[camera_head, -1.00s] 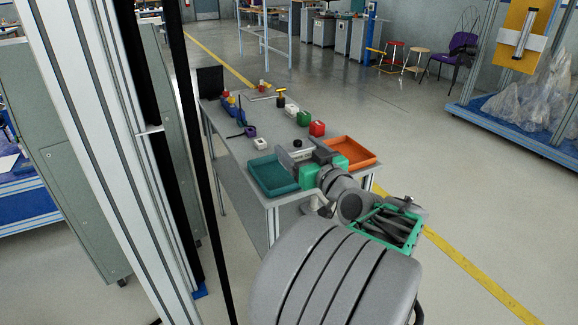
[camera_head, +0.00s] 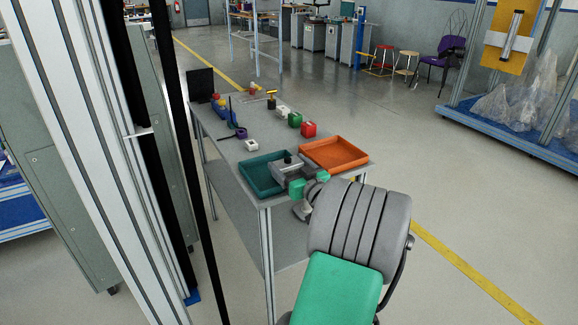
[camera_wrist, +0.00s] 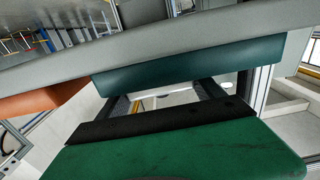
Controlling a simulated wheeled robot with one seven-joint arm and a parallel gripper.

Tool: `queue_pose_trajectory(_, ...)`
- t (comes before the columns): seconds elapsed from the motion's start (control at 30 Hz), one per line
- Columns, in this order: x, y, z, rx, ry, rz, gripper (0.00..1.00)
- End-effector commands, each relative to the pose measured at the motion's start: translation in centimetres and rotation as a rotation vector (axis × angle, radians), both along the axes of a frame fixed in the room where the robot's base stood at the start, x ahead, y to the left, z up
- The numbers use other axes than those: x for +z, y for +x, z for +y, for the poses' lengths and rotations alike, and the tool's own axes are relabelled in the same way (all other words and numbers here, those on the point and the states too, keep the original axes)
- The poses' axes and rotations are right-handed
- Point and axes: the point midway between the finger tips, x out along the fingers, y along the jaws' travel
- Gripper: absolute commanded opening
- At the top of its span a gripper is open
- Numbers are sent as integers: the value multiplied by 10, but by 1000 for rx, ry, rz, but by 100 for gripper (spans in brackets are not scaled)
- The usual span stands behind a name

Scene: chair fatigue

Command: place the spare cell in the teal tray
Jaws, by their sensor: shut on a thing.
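The teal tray (camera_head: 250,183) lies at the near left end of the grey table. My gripper (camera_head: 284,168) is over the tray's right side and is shut on the spare cell. The cell is mostly hidden by my gripper, and its shape cannot be made out. A small dark top shows at the jaws. In the wrist view the teal tray (camera_wrist: 190,66) shows as a wall close ahead across the middle. I cannot tell whether the cell touches the tray. The inside of the tray that shows in the head view looks empty.
An orange tray (camera_head: 334,154) sits right beside the teal one. A small white block (camera_head: 251,145) and a purple thing (camera_head: 241,133) are behind the teal tray. A dark upright post stands left of the table.

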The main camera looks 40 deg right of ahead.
Motion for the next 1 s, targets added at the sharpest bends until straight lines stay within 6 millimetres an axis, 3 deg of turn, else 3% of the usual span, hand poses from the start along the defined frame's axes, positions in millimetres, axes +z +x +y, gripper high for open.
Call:
queue_pose_trajectory(0.1,-2,0,0,0,-3,-2,4)
queue_pose_trajectory(0.13,-3,0,0,0,0,0,79)
queue_pose_trajectory(0.4,-3,0,0,0,0,0,99)
queue_pose_trajectory(0.7,4,0,0,0,1,0,99)
queue_pose_trajectory(0.87,0,-31,7,-6,2,-1,99)
queue_pose_trajectory(1.0,0,-69,17,-8,1,1,99)
